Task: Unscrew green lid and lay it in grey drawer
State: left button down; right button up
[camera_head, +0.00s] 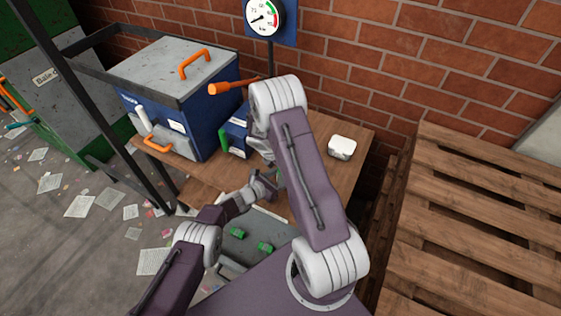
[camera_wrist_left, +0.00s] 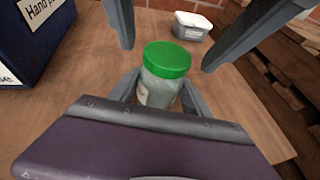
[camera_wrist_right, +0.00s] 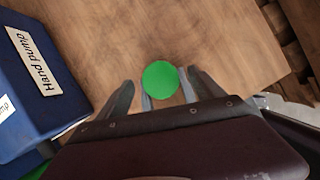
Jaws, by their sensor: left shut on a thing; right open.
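A clear jar (camera_wrist_left: 158,92) with a green lid (camera_wrist_left: 167,59) stands upright at the wooden bench. My left gripper (camera_wrist_left: 160,90) is shut on the jar's body below the lid. My right gripper (camera_wrist_right: 160,82) is open, its fingers on either side of the lid with gaps; the lid also shows from above in the right wrist view (camera_wrist_right: 160,79). In the head view my right arm mostly hides the jar and the right gripper; my left gripper (camera_head: 264,184) shows beside it. A grey drawer (camera_head: 262,225) is open at the bench front, with green pieces inside.
A blue hand pump box (camera_wrist_right: 40,72) stands left of the jar. A large blue bin (camera_head: 190,115) with a grey lid and orange handles is farther left. A small white tub (camera_head: 342,147) sits at the back right. Wooden pallets (camera_head: 475,220) stand right of the bench.

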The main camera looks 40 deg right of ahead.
grip_shut()
dwell(0.6)
